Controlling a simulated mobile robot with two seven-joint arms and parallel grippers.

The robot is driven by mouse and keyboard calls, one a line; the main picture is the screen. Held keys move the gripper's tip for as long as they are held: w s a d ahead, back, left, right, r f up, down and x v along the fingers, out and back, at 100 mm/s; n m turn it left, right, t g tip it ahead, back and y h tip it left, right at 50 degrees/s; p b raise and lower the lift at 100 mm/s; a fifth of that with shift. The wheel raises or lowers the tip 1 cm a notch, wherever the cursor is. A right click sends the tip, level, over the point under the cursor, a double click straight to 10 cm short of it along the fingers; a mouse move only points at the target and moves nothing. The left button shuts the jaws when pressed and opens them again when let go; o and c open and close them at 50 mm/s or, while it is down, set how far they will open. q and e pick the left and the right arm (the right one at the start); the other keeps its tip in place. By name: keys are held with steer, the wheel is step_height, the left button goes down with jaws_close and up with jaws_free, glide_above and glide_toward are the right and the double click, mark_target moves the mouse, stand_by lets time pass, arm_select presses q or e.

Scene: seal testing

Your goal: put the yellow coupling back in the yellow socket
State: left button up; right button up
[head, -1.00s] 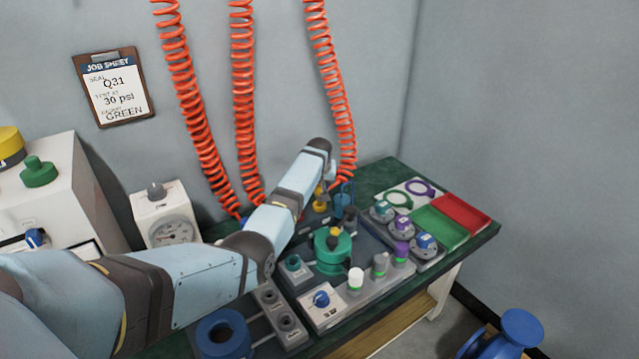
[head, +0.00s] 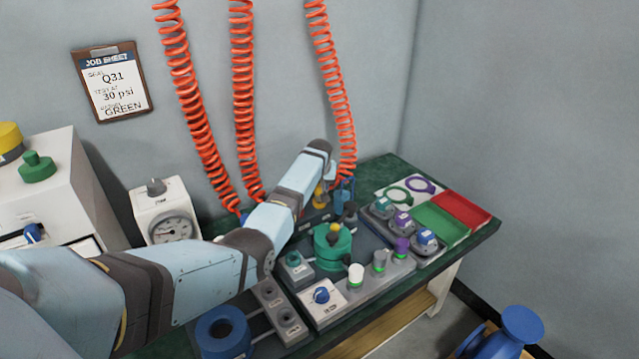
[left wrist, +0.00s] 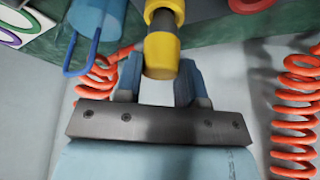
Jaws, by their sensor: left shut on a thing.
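The yellow coupling (left wrist: 160,57) sits between the two fingers of my left gripper (left wrist: 157,88) in the left wrist view, and the gripper is shut on it. A grey collar and another yellow part (left wrist: 165,8) line up with it at the top of that view; I cannot tell whether this is the yellow socket or whether the coupling is seated. In the head view a small yellow piece (head: 319,197) shows beside the end of my left arm, at the back of the bench. My arm hides much of that area, including the fingertips. My right gripper is not in view.
Orange coiled hoses (head: 334,85) hang along the wall. A green test fixture (head: 332,250) and several knobs stand in front. Coloured trays (head: 440,226) lie at right.

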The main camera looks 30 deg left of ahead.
arm_select(q)
steer(key=shift+f, duration=0.55)
steer(key=o, duration=1)
steer(key=shift+o, duration=0.2)
steer(key=p+v, duration=0.3)
steer(key=v, duration=1.1)
steer(key=shift+p, duration=0.3)
steer(key=shift+a, duration=0.15)
